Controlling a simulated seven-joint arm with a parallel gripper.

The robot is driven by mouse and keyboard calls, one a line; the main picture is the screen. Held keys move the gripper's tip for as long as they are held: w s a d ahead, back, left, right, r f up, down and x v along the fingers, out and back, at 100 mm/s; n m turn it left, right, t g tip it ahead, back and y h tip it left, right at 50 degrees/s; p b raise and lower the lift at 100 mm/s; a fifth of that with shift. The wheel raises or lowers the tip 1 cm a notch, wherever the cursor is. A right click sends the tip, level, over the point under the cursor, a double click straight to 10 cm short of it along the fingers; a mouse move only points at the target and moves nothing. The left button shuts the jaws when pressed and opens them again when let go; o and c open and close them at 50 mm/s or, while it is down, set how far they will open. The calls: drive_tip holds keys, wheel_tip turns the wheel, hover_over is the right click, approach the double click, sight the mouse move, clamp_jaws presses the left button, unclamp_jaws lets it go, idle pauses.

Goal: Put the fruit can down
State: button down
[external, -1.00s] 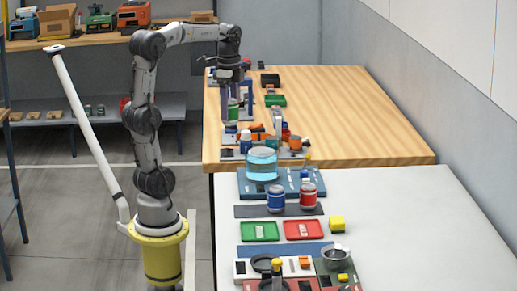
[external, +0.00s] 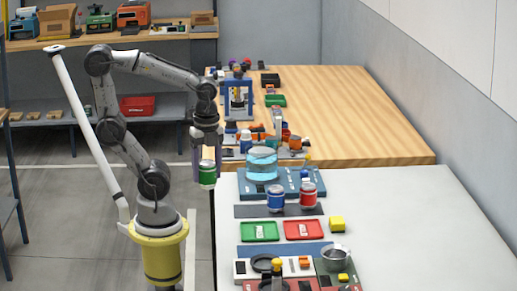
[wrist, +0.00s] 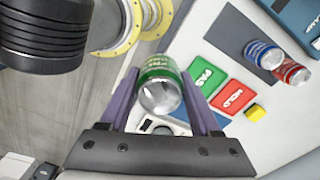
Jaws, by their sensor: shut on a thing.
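The green can with a silver end, which I take as the fruit can (external: 207,178), is held in my gripper (external: 207,162). In the external view it hangs upright in the air, just left of the white table's edge. In the wrist view the can (wrist: 158,72) sits between the two purple fingers of my gripper (wrist: 163,98), which are shut on it. The white table (external: 410,235) carries a green tray (external: 260,231) and a red tray (external: 304,229). In the wrist view the green tray (wrist: 202,76) reads PASS and the red tray (wrist: 233,97) reads HOLD.
A blue can (external: 276,200) and a red can (external: 308,196) stand on a dark mat behind the trays. A beaker of blue liquid (external: 262,165) stands farther back. A yellow cube (external: 337,223) is right of the red tray. The table's right side is clear.

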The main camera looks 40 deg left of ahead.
drive_tip(key=shift+s+d+r+m, duration=0.1)
drive_tip(key=shift+s+d+m, duration=0.2)
drive_tip(key=shift+s+m, duration=0.25)
drive_tip(key=shift+d, duration=0.2)
drive_tip(key=w+d+f, duration=0.4)
drive_tip(key=w+d, duration=0.1)
drive_tip(key=d, duration=0.1)
hover_over(259, 231)
drive_tip(key=f, duration=0.5)
drive_tip(key=shift+s+a+f, duration=0.1)
drive_tip(key=shift+s+f, duration=0.05)
drive_tip(key=shift+s, duration=0.1)
drive_tip(key=shift+w+d+f, duration=0.1)
drive_tip(key=shift+f, duration=0.85)
drive_tip(key=shift+w+d+f, duration=0.1)
drive_tip(key=shift+f, duration=0.8)
drive_tip(key=shift+f, duration=0.1)
drive_tip(key=shift+c, duration=0.5)
unclamp_jaws()
